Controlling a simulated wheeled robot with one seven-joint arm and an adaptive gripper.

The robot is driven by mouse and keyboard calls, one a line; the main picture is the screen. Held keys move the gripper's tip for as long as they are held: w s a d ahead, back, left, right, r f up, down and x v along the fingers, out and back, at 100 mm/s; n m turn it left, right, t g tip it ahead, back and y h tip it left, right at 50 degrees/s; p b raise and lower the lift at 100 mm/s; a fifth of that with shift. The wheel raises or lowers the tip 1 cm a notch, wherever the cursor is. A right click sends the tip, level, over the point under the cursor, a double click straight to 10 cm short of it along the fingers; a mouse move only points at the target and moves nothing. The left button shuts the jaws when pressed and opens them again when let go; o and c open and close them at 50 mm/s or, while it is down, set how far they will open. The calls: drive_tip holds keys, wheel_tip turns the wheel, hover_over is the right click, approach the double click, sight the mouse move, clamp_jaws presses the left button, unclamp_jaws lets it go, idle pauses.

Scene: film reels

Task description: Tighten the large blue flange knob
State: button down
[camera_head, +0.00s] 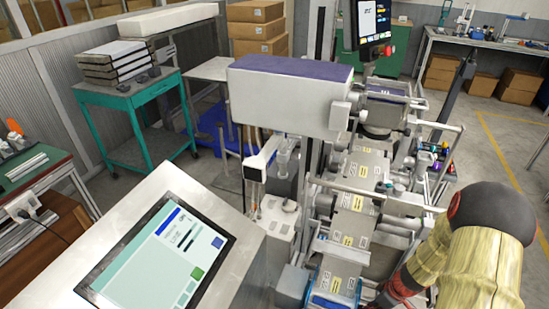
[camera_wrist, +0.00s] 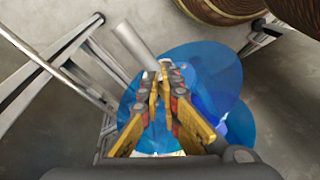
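Large blue discs (camera_wrist: 205,68), seemingly the flange, fill the middle of the wrist view and overlap one another. A grey rod (camera_wrist: 133,42) sticks out by their upper left edge. I cannot make out a separate knob. My gripper (camera_wrist: 164,72), with yellow fingers and red and grey joints, lies in front of the discs. Its fingertips are close together with a narrow gap at most. Whether they touch the blue part or hold anything is unclear. In the head view, a blue rim (camera_head: 330,301) shows at the bottom edge, and my gripper is mostly hidden by my arm.
The labelling machine (camera_head: 350,200) with its web of labels stands left of my arm. A touch screen panel (camera_head: 165,250) is at the lower left. In the wrist view, metal frame bars (camera_wrist: 60,65) run at left and a brown reel (camera_wrist: 225,10) is at the top.

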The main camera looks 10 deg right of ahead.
drive_tip(key=shift+s+a+f, duration=0.15)
drive_tip(key=shift+a, duration=0.4)
drive_tip(key=shift+a+r, duration=0.1)
drive_tip(key=shift+r, duration=0.15)
drive_tip(key=shift+s+r, duration=0.1)
drive_tip(key=shift+s, duration=0.25)
drive_tip(key=p+v, duration=0.1)
drive_tip(key=v, duration=0.2)
drive_tip(key=w+p+v, duration=0.1)
drive_tip(key=p+v, duration=0.1)
drive_tip(key=shift+a+r, duration=0.2)
drive_tip(key=shift+r, duration=0.25)
